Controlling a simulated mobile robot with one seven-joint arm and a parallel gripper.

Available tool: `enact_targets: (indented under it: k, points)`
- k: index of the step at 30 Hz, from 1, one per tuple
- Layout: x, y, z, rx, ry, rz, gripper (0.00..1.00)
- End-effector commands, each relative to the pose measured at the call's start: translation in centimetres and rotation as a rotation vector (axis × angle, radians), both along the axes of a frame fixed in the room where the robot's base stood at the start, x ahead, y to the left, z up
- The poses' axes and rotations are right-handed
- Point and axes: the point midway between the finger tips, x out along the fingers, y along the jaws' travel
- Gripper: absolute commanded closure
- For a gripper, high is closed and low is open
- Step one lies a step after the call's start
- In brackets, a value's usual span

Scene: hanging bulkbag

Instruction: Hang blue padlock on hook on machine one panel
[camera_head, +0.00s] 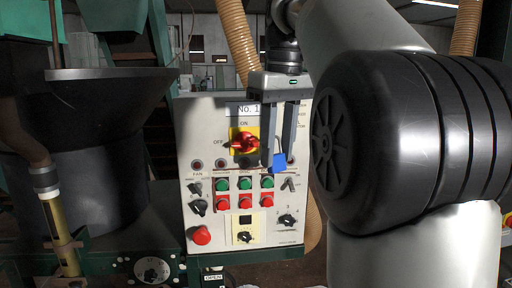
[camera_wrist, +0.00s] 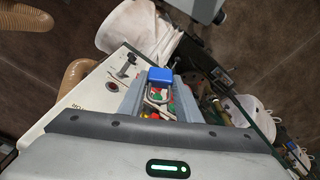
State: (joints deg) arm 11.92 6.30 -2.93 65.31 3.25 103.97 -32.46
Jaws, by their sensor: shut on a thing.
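The blue padlock (camera_head: 279,162) is held at the tips of my gripper (camera_head: 280,155), in front of the right part of the machine one panel (camera_head: 211,143). In the wrist view the padlock (camera_wrist: 160,75) sits between the ends of the two fingers of my gripper (camera_wrist: 159,82), with its grey shackle toward the palm. The panel carries a "NO. 1" label and a red rotary switch (camera_head: 244,142) on a yellow plate, left of the fingers. I cannot make out the hook; the fingers cover part of the panel. Whether the padlock touches the panel I cannot tell.
Green and red buttons (camera_head: 245,192), knobs and a red stop button (camera_head: 201,236) stick out of the panel below. A black hopper (camera_head: 100,130) stands at the left. A tan hose (camera_head: 238,40) runs behind the panel. My arm fills the right side.

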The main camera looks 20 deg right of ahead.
Motion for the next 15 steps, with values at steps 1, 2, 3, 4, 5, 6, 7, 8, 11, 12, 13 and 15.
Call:
enact_targets:
  k: [1,2,3,4,5,6,7,8,11,12,13,15]
  points:
    - [0.3,-0.1,0.1,0.0,0.0,0.0,0.96]
    - [0.5,-0.1,0.0,0.001,0.001,0.0,0.96]
    - [0.8,-0.1,0.0,0.001,0.001,0.0,0.96]
    - [0.9,-0.2,0.0,0.001,0.001,0.0,0.96]
    - [1.1,-0.2,0.0,0.001,0.001,0.0,0.96]
    - [1.3,-0.3,0.0,0.001,0.001,0.0,0.96]
    - [1.5,-0.3,-0.1,0.001,0.001,0.0,0.96]
    - [1.7,-0.3,-0.1,0.001,0.001,0.0,0.96]
    - [2.3,-0.5,-0.1,0.001,0.001,0.0,0.96]
    - [2.5,-0.5,-0.1,0.001,0.001,0.0,0.96]
    - [2.7,-0.5,-0.2,0.001,0.001,0.0,0.96]
    - [3.1,-0.6,-0.3,0.001,0.001,0.0,0.96]
